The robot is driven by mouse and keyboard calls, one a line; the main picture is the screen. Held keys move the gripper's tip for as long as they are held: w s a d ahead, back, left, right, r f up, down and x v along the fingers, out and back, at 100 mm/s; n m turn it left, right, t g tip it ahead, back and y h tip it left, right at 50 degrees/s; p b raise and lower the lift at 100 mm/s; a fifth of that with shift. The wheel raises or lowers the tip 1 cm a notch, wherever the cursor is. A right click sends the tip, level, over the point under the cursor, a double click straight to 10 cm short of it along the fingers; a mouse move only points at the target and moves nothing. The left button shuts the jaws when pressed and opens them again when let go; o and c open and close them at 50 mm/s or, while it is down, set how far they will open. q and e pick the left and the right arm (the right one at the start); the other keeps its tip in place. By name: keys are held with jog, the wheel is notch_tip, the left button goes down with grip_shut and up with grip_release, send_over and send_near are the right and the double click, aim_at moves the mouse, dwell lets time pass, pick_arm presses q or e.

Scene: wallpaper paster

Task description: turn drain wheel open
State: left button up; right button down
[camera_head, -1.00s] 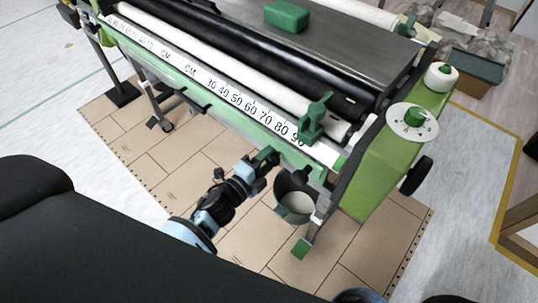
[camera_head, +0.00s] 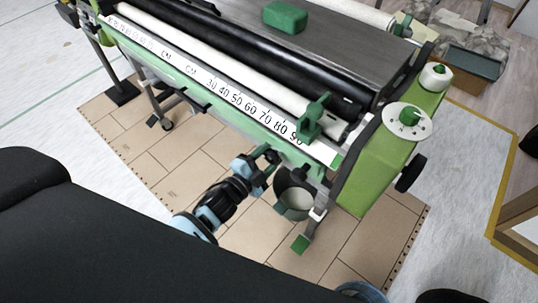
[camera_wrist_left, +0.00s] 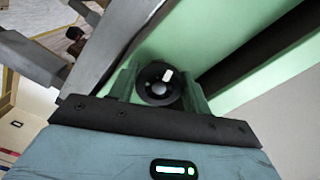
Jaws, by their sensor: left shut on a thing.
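The drain wheel (camera_wrist_left: 158,84) is a small round black knob with a white mark, seen in the left wrist view against the pale green underside of the pasting machine (camera_wrist_left: 150,35). My left gripper (camera_wrist_left: 160,82) has its two green fingers on either side of the wheel and is shut on it. In the head view, my left gripper (camera_head: 266,158) is at the front edge of the green machine (camera_head: 385,170), just below the ruler strip. The wheel is hidden there behind the gripper and the machine's edge.
A dark bucket (camera_head: 295,203) with a pale inside stands on the brown floor covering (camera_head: 335,240), right of my left gripper. A machine leg (camera_head: 314,222) with a green foot is beside it. A green block (camera_head: 285,17) lies on the machine's grey top.

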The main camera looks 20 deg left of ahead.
pick_arm(q)
jog(key=o, duration=1)
jog(key=v, duration=0.8)
